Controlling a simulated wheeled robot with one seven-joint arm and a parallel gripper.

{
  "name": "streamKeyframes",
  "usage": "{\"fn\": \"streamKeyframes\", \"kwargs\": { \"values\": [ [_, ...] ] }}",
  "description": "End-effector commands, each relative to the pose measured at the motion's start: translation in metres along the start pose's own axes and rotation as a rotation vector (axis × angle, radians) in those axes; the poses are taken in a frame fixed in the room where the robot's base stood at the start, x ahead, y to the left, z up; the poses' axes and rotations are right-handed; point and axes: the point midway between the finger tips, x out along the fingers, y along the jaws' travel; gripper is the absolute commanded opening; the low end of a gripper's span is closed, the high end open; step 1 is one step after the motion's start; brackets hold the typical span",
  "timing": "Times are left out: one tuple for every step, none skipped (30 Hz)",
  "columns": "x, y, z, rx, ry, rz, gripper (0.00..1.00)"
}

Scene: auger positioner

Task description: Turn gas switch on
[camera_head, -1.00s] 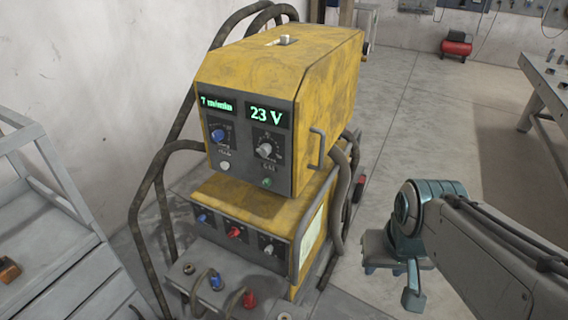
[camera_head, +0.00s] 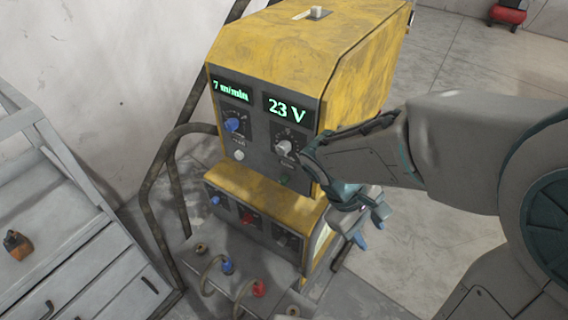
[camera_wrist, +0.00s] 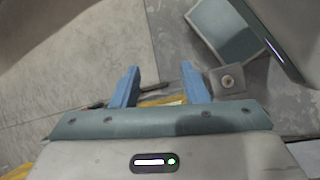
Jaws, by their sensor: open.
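A worn yellow welding machine (camera_head: 290,60) stands in the middle of the head view. Its upper panel has two green displays, a blue knob (camera_head: 233,124), a grey knob (camera_head: 284,147), a white button (camera_head: 239,155) and a small green button (camera_head: 284,180). A pale lever (camera_head: 317,13) sits in a slot on its top. I cannot tell which control is the gas switch. My gripper (camera_head: 370,232) is open and empty, pointing down beside the machine's lower right side. In the wrist view its blue fingers (camera_wrist: 160,86) are apart, with nothing between them.
The lower yellow unit has blue, red and grey knobs, with blue and red cable plugs (camera_head: 258,289) in front. A grey cart (camera_head: 60,230) carries a small orange-brown object (camera_head: 17,243).

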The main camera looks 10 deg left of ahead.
Motion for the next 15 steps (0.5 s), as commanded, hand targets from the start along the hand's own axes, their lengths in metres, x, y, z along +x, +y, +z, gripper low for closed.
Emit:
{"fn": "streamKeyframes", "kwargs": {
  "values": [
    [-0.005,-0.004,-0.010,-0.101,-0.048,0.062,0.41],
    [-0.007,-0.006,-0.016,-0.157,-0.074,0.101,0.41],
    [-0.010,-0.008,-0.023,-0.229,-0.110,0.155,0.41],
    [-0.012,-0.010,-0.029,-0.283,-0.135,0.197,0.41],
    [-0.015,-0.013,-0.036,-0.336,-0.161,0.242,0.41],
    [-0.019,-0.017,-0.044,-0.405,-0.194,0.301,0.41],
    [-0.022,-0.020,-0.051,-0.456,-0.219,0.349,0.41],
    [-0.026,-0.023,-0.058,-0.505,-0.242,0.397,0.41],
    [-0.030,-0.029,-0.068,-0.571,-0.273,0.464,0.41],
    [-0.034,-0.033,-0.075,-0.619,-0.297,0.515,0.41],
    [-0.038,-0.038,-0.083,-0.665,-0.318,0.568,0.41],
    [-0.044,-0.046,-0.093,-0.725,-0.346,0.642,0.41],
    [-0.048,-0.053,-0.100,-0.770,-0.366,0.698,0.41],
    [-0.053,-0.060,-0.107,-0.812,-0.387,0.756,0.41],
    [-0.059,-0.071,-0.118,-0.867,-0.411,0.833,0.41]
  ]
}}
